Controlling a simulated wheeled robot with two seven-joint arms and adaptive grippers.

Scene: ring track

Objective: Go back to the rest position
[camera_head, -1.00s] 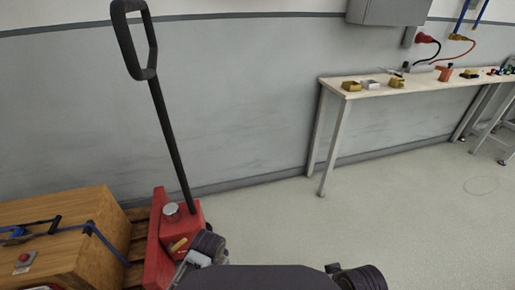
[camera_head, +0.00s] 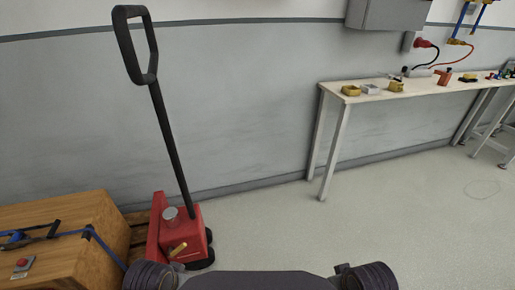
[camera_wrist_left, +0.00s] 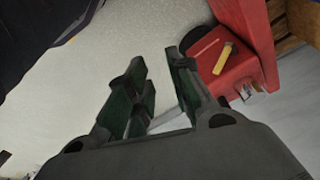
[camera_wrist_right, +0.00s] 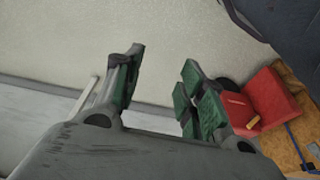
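My left gripper (camera_wrist_left: 160,85) is open in the left wrist view, with nothing between its green-padded fingers. Its right finger overlaps the view of a red pallet jack (camera_wrist_left: 258,75), but I cannot tell how far apart they are. My right gripper (camera_wrist_right: 160,80) is open and empty in the right wrist view, over pale floor. In the head view only dark rounded parts of my arms show at the bottom edge, and neither pair of fingertips can be made out.
The red pallet jack (camera_head: 182,238) with a tall black handle stands at left beside a wooden crate (camera_head: 85,222) with a blue strap. A narrow workbench (camera_head: 400,88) with small parts stands along the grey wall at right. The floor (camera_head: 400,220) before it is clear.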

